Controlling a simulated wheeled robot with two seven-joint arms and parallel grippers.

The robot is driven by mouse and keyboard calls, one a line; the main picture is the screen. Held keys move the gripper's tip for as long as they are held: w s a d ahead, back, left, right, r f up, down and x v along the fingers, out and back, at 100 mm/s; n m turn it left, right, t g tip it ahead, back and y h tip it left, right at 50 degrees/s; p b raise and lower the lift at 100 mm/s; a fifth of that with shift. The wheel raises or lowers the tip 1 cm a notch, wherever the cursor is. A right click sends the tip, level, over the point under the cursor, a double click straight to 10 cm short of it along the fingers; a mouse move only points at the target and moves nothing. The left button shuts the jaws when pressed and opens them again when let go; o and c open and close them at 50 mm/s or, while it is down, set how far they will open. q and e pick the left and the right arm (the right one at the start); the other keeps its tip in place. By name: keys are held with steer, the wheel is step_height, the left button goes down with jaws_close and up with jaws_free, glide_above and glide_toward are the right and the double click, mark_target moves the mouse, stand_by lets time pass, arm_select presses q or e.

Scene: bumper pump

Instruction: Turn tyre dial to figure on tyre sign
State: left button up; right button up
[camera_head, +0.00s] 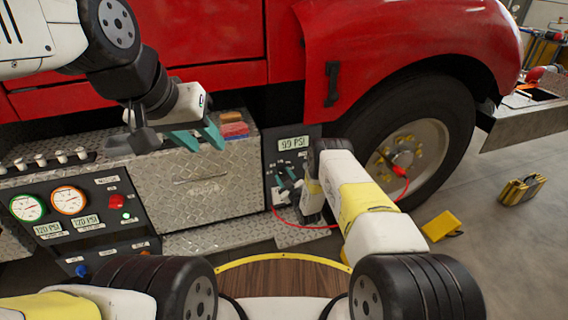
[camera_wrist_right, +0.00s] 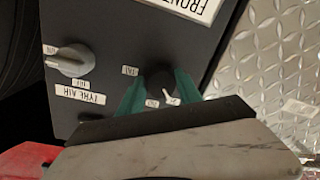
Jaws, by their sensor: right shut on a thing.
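The tyre sign (camera_head: 292,143) reads what looks like 99 PSI, at the top of a dark panel (camera_head: 312,143) beside the front wheel. My right gripper (camera_head: 287,190) is at this panel, its teal fingers on the panel's lower part. In the right wrist view the panel appears upside down. There the right gripper (camera_wrist_right: 160,90) is shut with one finger on each side of a dark dial (camera_wrist_right: 158,76) with a white pointer. Small labels around the dial are too small to read surely. My left gripper (camera_head: 197,138) is open and empty above the metal box.
A grey knob (camera_wrist_right: 70,60) near a TYRE AIR label sits beside the held dial. A red hose (camera_head: 340,222) runs from the panel towards the wheel (camera_head: 425,130). A gauge panel (camera_head: 82,212) stands left.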

steer(key=o, duration=1.4)
steer(key=shift+c, duration=0.2)
steer(key=shift+s, duration=0.1)
steer(key=v, duration=0.7)
steer(key=shift+s+d, duration=0.15)
steer(key=shift+s, duration=0.2)
